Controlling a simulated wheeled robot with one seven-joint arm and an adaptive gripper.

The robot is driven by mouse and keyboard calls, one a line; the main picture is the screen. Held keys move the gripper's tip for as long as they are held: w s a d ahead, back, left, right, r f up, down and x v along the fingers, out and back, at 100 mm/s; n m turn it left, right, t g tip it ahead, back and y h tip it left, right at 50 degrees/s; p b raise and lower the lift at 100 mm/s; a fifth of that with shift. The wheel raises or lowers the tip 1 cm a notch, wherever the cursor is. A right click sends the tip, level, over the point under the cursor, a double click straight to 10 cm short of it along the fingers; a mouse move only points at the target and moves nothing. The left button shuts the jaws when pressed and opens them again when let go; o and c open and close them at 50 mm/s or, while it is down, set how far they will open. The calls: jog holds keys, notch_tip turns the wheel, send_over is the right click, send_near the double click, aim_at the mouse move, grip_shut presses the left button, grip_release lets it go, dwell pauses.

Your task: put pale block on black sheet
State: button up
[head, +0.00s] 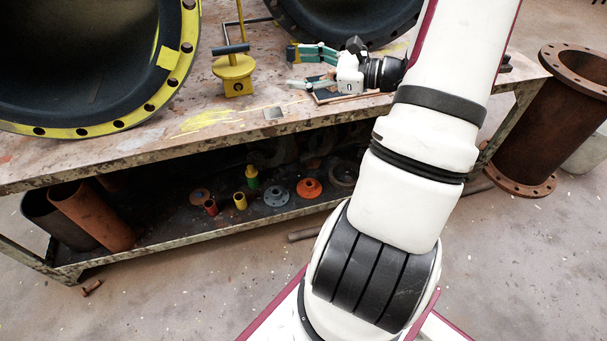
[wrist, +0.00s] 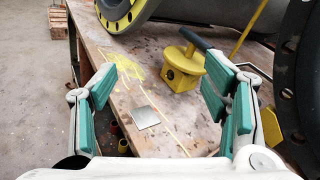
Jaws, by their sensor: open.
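A small pale grey square piece (head: 273,113) lies on the worktable near its front edge; it looks flat, and it is the only thing I see that could be the pale block. In the wrist view the square (wrist: 145,117) lies between and below my open fingers. My gripper (head: 292,68) is open and empty above the table, to the upper right of the square in the head view; its green-padded fingers also show in the wrist view (wrist: 160,92). A black sheet (head: 322,93) lies partly hidden beneath my gripper. The wrist view does not show it.
The worktable (head: 110,160) carries a yellow fixture with a dark bar handle (head: 234,72), left of my gripper. Large flanged black-lined pipes (head: 165,85) stand behind. A lower shelf holds small flanges (head: 309,188). A rusty flanged pipe (head: 545,125) stands right of the table.

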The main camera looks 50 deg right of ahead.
jog(key=s+a+r+n+g+y, duration=0.15)
jog(key=a+n+g, duration=0.3)
jog(key=a, duration=0.45)
jog(key=s+a+r+n+g+y, duration=0.1)
jog(key=s+a+r+n+g, duration=0.15)
jog(key=a+n, duration=0.4)
jog(key=s+a+r+n+g+y, duration=0.1)
jog(key=a+r+n+g+y, duration=0.3)
jog(key=a, duration=0.7)
jog(key=s+a+n+g+h, duration=0.5)
jog(key=s+a+h, duration=0.1)
jog(key=s, duration=0.4)
jog(key=s+d+n+t+h, duration=0.1)
jog(key=s+d+n+h, duration=0.2)
jog(key=s+n+h, duration=0.4)
jog(key=shift+s+d+f+n, duration=0.25)
jog(key=shift+s+d+n, duration=0.25)
jog(key=shift+s, duration=1.1)
jog(key=shift+a, duration=0.1)
notch_tip(320, 180, up, 28)
jog(key=t+p, duration=0.3)
jog(key=p, duration=2.3)
jog(key=shift+d+r+t+p, duration=0.15)
jog(key=shift+d+t+p, duration=0.15)
jog(key=shift+t, duration=0.1)
